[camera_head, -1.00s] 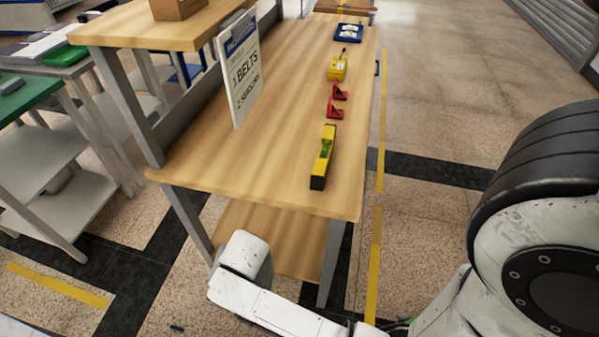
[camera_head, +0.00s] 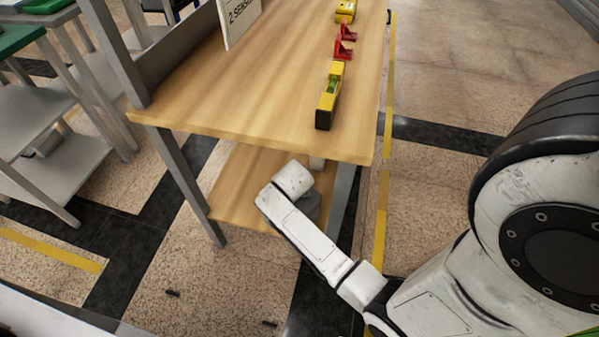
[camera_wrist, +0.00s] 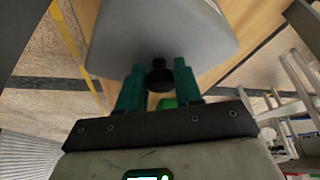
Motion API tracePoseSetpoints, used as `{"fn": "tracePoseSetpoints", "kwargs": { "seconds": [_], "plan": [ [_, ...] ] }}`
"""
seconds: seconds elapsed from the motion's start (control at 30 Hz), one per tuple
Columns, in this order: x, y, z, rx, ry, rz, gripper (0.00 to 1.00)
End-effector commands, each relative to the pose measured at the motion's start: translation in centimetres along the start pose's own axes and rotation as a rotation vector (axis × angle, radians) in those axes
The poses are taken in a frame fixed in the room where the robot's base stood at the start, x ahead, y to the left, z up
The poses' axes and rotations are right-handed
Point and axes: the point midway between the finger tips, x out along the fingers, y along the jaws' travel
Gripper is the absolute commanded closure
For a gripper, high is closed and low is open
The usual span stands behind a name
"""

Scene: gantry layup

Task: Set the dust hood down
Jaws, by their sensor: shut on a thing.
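The dust hood (camera_wrist: 160,28) is a smooth grey cover with rounded corners and a black knob. It fills the upper middle of the wrist view. My gripper (camera_wrist: 158,76) has teal fingers shut on either side of the knob. In the head view my arm reaches low, at the near end of the workbench (camera_head: 230,110), over its wooden lower shelf (camera_head: 236,190). A grey piece shows partly behind my arm there; I cannot tell whether it is the hood. Whether the hood touches the shelf cannot be told.
A yellow level (camera_head: 329,97), red brackets (camera_head: 344,42) and a yellow box (camera_head: 345,10) line the bench's right side. A sign (camera_head: 238,20) stands on the bench. Metal legs flank the lower shelf. A grey cart (camera_head: 60,165) stands left. Floor is open to the right.

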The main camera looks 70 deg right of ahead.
Motion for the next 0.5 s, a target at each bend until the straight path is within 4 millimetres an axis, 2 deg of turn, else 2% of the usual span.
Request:
{"fn": "tracePoseSetpoints", "kwargs": {
  "seconds": [0.03,0.2,0.33,0.5],
  "plan": [
    [0.6,0.6,-1.3,0.007,0.004,0.000,1.00],
    [2.1,2.1,-4.7,0.006,0.004,0.000,1.00],
    [2.9,2.9,-6.5,0.003,0.002,0.000,1.00],
    [3.3,3.3,-7.4,0.001,0.001,-0.001,1.00]
  ]
}}
